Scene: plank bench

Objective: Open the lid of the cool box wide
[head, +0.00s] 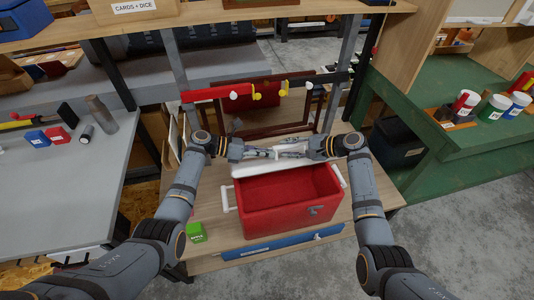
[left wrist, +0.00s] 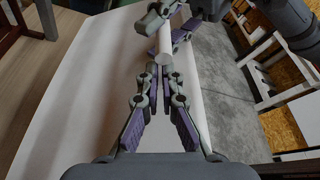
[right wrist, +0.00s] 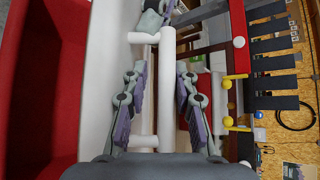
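The red cool box (head: 285,200) stands on the plank bench with its inside in view and its latch at the front. Its white lid (head: 262,169) is raised at the back edge, seen as a narrow slab; its exact angle is hard to tell. The lid's white handle bar (right wrist: 167,85) shows in the right wrist view. My right gripper (right wrist: 160,70) is open, its fingers on either side of that bar. My left gripper (left wrist: 161,70) has its fingertips together, by the end of the bar (left wrist: 164,58), with nothing visible between them.
Both grippers are close together behind the box. A brown frame (head: 228,127) and a red rail (head: 217,93) with yellow clamps stand behind. A green box (head: 196,232) is left of the cool box, and a blue bar (head: 280,243) lies along the front.

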